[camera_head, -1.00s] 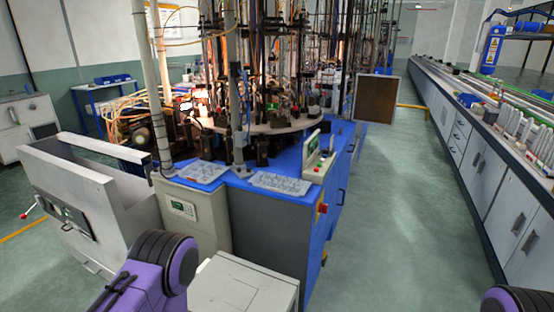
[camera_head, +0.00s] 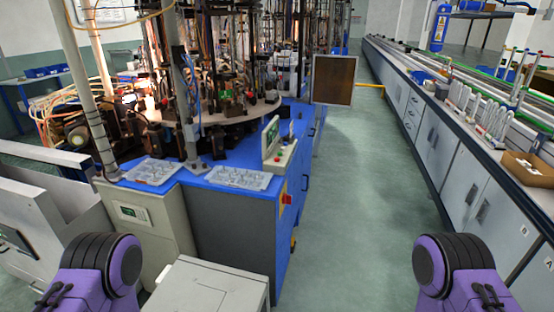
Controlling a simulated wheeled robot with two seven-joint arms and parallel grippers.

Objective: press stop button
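A small control box (camera_head: 277,152) with a green-framed panel stands at the right front corner of the blue machine top. Small red and green buttons (camera_head: 279,158) show on its sloped face; which one is the stop button is too small to tell. A red switch on a yellow plate (camera_head: 286,198) is on the machine's side below. Purple and black parts of my two arms show at the bottom left and bottom right, well short of the machine. Neither gripper is in view.
The blue-topped machine (camera_head: 207,178) carries two clear trays (camera_head: 238,178). A white cabinet (camera_head: 212,287) stands in front of it. A clear green aisle (camera_head: 362,200) runs between the machine and the long bench (camera_head: 470,180) at right, which holds a cardboard box (camera_head: 530,168).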

